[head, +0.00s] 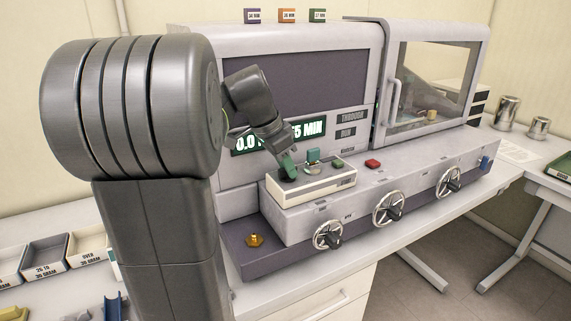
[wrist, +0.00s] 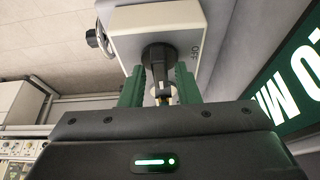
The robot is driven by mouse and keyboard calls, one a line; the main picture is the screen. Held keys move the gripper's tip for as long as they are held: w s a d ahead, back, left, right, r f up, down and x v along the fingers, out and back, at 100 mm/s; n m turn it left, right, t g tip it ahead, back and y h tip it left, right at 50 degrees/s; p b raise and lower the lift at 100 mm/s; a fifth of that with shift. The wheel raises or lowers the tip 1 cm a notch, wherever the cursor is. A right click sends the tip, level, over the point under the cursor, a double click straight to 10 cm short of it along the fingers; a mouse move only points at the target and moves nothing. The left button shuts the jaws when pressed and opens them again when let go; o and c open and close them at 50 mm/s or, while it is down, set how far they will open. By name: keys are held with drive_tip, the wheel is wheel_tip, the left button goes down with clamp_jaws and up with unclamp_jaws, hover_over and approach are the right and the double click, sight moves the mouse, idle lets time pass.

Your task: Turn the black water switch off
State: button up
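In the wrist view, a black switch (wrist: 159,55) sits on the end of a white box (wrist: 125,20). Its narrow handle points toward my gripper, and an OFF label stands to its right. My gripper's two green fingers (wrist: 160,90) are apart, one on each side of the handle, with small gaps visible; I cannot tell whether either touches it. In the head view, my gripper (head: 288,163) is at the left end of the white box (head: 318,186) on the grey machine. The switch cannot be made out there, hidden by the gripper or the box.
The machine front carries three handwheels (head: 389,208), a red button (head: 373,164) and a brass knob (head: 255,240). A lit display (head: 313,129) is close behind my gripper. A glazed door (head: 430,85) is at right. Labelled bins (head: 45,254) stand at lower left.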

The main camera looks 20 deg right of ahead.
clamp_jaws()
drive_tip(key=shift+n, duration=0.5)
drive_tip(key=n+t, duration=0.1)
drive_tip(key=n, duration=0.1)
drive_tip(key=shift+s+n, duration=0.1)
drive_tip(key=shift+n, duration=0.3)
drive_tip(key=n, duration=0.2)
drive_tip(key=n+t+y, duration=0.1)
drive_tip(key=shift+s+d+r+n+t+p, duration=0.1)
drive_tip(key=shift+r+n+t+p, duration=0.05)
drive_tip(key=shift+n+t+p, duration=0.2)
drive_tip(key=n+y+p, duration=0.1)
drive_tip(key=n, duration=0.1)
drive_tip(key=n+t+y+p, duration=0.1)
drive_tip(key=n, duration=0.2)
drive_tip(key=shift+d+n, duration=0.15)
drive_tip(key=shift+n, duration=0.1)
drive_tip(key=n+y, duration=0.1)
drive_tip(key=n, duration=0.3)
drive_tip(key=shift+d+n+t+y+p, duration=0.1)
drive_tip(key=shift+n+t+y+p, duration=0.15)
drive_tip(key=shift+n+y+p, duration=0.15)
